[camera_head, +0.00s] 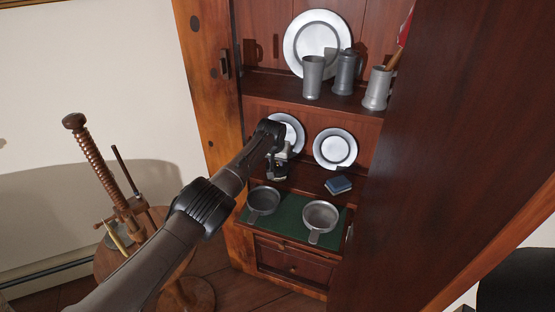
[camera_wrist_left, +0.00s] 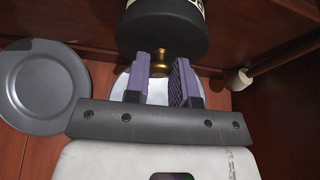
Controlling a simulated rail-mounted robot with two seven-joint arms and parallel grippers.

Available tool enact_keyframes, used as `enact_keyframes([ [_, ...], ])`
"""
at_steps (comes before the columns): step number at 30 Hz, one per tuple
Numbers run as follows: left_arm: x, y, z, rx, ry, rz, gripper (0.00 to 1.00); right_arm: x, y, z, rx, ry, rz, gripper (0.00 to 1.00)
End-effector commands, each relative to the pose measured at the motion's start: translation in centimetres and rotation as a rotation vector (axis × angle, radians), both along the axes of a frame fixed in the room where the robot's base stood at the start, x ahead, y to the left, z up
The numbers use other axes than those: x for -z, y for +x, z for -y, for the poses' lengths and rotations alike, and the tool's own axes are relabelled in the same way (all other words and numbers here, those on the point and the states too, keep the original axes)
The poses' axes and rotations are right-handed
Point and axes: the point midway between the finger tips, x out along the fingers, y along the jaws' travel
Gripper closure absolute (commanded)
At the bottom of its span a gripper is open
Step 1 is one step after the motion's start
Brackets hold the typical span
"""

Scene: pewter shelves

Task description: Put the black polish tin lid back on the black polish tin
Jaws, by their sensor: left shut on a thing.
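My left gripper (camera_head: 279,163) reaches into the middle shelf bay of the cupboard. In the left wrist view its purple-padded fingers (camera_wrist_left: 162,75) are shut on the brass knob (camera_wrist_left: 161,61) of the black polish tin lid (camera_wrist_left: 160,30). The lid is round and black, and a pale lettered label of the black polish tin (camera_wrist_left: 196,4) shows just behind its edge. I cannot tell whether the lid touches the tin or sits level on it. In the head view the arm and gripper hide most of both. The right gripper is out of view.
Pewter plates (camera_head: 335,149) lean at the back of this bay. A small blue box (camera_head: 338,185) lies to the right. Two pewter pans (camera_head: 320,217) rest on the green mat (camera_head: 290,226) below. Tankards (camera_head: 313,78) stand on the shelf above. A tall wooden panel (camera_head: 445,130) bounds the right.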

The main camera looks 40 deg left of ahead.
Motion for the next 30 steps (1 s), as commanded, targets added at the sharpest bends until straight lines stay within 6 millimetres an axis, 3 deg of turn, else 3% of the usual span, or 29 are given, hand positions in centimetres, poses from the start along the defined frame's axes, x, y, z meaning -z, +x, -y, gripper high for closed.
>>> enact_keyframes([
  [27, 1.3, 0.0, 0.0, 0.0, 0.0, 0.001, 1.0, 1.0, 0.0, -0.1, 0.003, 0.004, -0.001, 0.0],
  [28, 1.2, 0.0, 0.0, 0.0, 0.0, 0.001, 0.74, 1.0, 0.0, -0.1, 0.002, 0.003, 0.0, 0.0],
  [30, 1.2, 0.0, 0.0, 0.0, 0.0, 0.001, 0.67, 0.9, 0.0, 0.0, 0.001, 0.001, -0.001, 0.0],
])
